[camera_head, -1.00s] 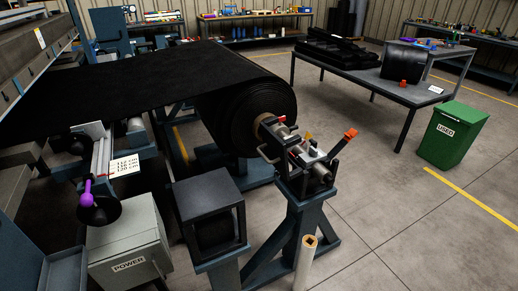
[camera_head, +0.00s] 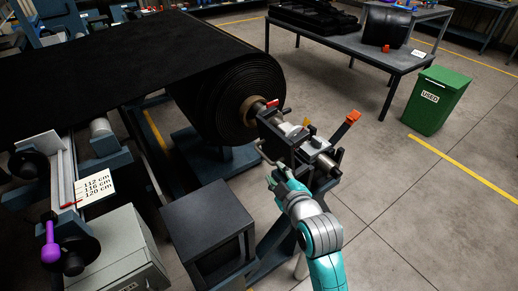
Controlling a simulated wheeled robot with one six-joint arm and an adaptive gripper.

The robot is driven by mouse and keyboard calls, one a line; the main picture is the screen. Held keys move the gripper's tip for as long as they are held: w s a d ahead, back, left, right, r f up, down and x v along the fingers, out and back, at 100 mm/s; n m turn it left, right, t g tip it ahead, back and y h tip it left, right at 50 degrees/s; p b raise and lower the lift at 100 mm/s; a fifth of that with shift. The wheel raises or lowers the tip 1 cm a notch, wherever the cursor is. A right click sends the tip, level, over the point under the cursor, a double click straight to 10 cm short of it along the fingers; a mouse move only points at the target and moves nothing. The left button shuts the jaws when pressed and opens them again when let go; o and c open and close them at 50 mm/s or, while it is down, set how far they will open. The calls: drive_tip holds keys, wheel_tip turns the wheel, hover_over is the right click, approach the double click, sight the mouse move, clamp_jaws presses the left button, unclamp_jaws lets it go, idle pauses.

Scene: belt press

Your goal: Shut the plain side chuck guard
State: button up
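The chuck stand (camera_head: 290,150) holds the near end of the shaft of the big black roll (camera_head: 235,100). On it I see a dark arm with an orange tip (camera_head: 352,116), a red handle (camera_head: 271,103) and a small yellow piece (camera_head: 306,122). The guard seems to be among these dark parts; I cannot tell its exact outline or how far it stands open. My gripper (camera_head: 281,176) is at the near left side of the chuck stand, just below its top. Its fingers are small and partly hidden, so contact and opening are unclear.
A dark box-shaped frame (camera_head: 208,218) and a grey power cabinet (camera_head: 118,245) stand to the left of my arm. A purple-handled lever (camera_head: 50,245) is at far left. A green bin (camera_head: 436,100) and a table (camera_head: 395,62) stand behind right. The floor to the right is clear.

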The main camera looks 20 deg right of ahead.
sight(266, 159)
drive_tip(key=x, duration=1.1)
drive_tip(key=shift+r, duration=0.15)
clamp_jaws()
